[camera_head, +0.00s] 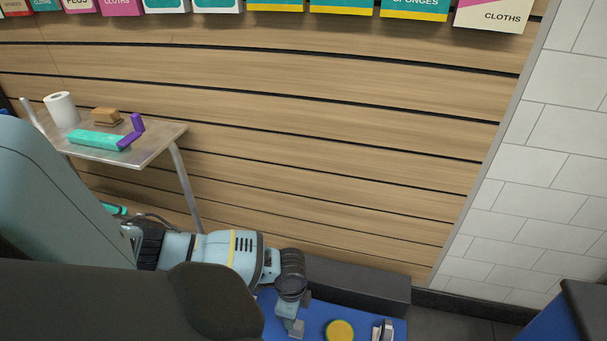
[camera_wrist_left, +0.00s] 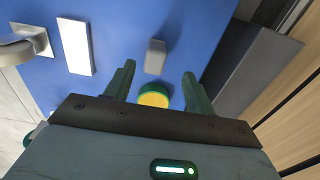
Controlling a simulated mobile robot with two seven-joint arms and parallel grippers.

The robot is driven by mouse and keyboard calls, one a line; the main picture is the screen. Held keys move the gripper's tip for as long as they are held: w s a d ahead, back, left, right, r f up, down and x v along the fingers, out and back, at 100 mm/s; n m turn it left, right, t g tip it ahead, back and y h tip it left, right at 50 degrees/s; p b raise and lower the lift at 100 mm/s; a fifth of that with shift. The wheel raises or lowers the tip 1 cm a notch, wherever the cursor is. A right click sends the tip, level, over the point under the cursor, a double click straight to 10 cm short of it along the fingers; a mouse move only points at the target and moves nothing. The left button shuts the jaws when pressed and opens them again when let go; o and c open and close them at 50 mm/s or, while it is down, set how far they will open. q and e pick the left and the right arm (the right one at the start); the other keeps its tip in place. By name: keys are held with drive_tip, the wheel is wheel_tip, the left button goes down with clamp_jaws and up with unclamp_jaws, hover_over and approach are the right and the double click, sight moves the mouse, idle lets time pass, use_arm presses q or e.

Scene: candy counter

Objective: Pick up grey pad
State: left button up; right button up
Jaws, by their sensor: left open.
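A small grey pad (camera_wrist_left: 155,57) lies on a blue surface (camera_wrist_left: 120,25) in the left wrist view. My left gripper (camera_wrist_left: 159,69) is open and empty, its dark green fingers spread on either side in that view. The pad shows just past and between the fingertips, apart from them. A round yellow pad with a green rim (camera_wrist_left: 154,95) shows between the fingers, nearer the palm; it is also in the head view (camera_head: 340,330). In the head view I cannot clearly separate the grey pad from my left gripper's end. My right gripper is not in view.
A white block (camera_wrist_left: 75,46) and a metal fitting (camera_wrist_left: 27,45) are on the blue surface. A dark ledge (camera_head: 350,289) runs between it and the slatted wall (camera_head: 330,150). A side table (camera_head: 160,143) holds a paper roll (camera_head: 62,109), a brown block and a teal-purple item.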

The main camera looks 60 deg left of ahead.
sight(296, 329)
use_arm(q)
drive_tip(key=shift+s+f+b, duration=0.1)
drive_tip(key=shift+f+b, duration=0.2)
drive_tip(key=shift+f, duration=0.55)
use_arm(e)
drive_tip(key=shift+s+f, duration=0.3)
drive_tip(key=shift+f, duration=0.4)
use_arm(q)
wheel_tip(296, 329, down, 2)
drive_tip(key=shift+d+f+b, duration=0.1)
drive_tip(key=shift+f+b, duration=0.05)
drive_tip(key=shift+b, duration=0.45)
drive_tip(key=shift+d+f+b, duration=0.15)
drive_tip(key=shift+f+b, duration=0.45)
drive_tip(key=shift+f, duration=0.3)
drive_tip(key=shift+d+f+b, duration=0.2)
drive_tip(key=shift+f+b, duration=0.4)
drive_tip(key=shift+f, duration=0.35)
drive_tip(key=shift+d+f+b, duration=0.15)
drive_tip(key=shift+f+b, duration=0.45)
drive_tip(key=shift+f, duration=0.3)
drive_tip(key=shift+r, duration=0.1)
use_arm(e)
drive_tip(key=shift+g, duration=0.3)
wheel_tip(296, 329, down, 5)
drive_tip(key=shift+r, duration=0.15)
